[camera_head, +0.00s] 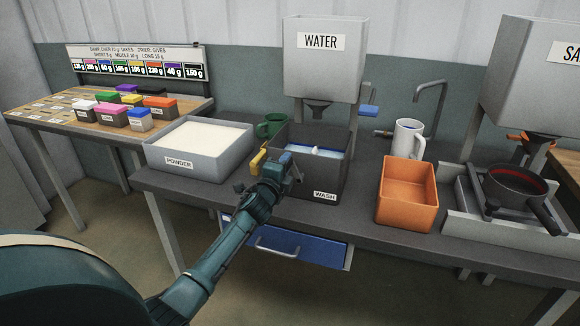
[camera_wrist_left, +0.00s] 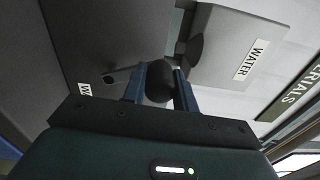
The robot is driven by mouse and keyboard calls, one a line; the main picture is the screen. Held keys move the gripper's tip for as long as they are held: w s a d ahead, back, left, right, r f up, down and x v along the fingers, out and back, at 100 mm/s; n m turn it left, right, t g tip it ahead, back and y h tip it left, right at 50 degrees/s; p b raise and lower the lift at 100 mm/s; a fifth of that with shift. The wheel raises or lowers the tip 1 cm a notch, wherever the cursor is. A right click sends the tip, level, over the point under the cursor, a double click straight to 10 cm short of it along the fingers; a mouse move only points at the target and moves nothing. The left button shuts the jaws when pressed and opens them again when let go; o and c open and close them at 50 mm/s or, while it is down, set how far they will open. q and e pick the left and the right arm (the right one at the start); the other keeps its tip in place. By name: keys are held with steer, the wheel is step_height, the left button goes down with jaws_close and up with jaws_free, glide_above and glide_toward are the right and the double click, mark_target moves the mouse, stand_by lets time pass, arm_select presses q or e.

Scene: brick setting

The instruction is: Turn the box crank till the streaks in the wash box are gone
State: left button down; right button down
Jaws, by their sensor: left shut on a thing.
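The dark wash box (camera_head: 330,178), labelled WASH, stands below the water hopper. Pale liquid with blue and white bands (camera_head: 328,152) shows inside it; I cannot tell streaks apart from edges at this size. My left gripper (camera_head: 285,161) is at the box's left front side. In the left wrist view, its two blue fingers (camera_wrist_left: 160,82) are closed around a dark round knob (camera_wrist_left: 158,85), which appears to be the crank's grip. The rest of the crank is mostly hidden by the gripper in the head view. My right gripper is out of view.
A powder tray (camera_head: 198,165) stands left of the wash box, with a green mug (camera_head: 270,126) behind. A yellow piece (camera_head: 257,161) shows beside the gripper. To the right are an orange bin (camera_head: 407,190), a white mug (camera_head: 407,138) and a pan (camera_head: 514,187).

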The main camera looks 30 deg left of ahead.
arm_select(q)
steer(key=shift+s+a+f+n+b, duration=0.15)
steer(key=shift+a+f+n, duration=0.35)
steer(key=shift+n, duration=0.55)
steer(key=shift+s+a+f+n+b, duration=0.1)
steer(key=shift+a+f+n, duration=0.4)
steer(key=shift+n, duration=0.6)
steer(key=shift+s+a+f+n+b, duration=0.15)
steer(key=shift+a+f+n, duration=0.3)
steer(key=shift+n, duration=0.6)
steer(key=shift+a, duration=0.1)
steer(key=c, duration=1.1)
jaws_free()
steer(key=shift+r, duration=0.1)
steer(key=v, duration=1.3)
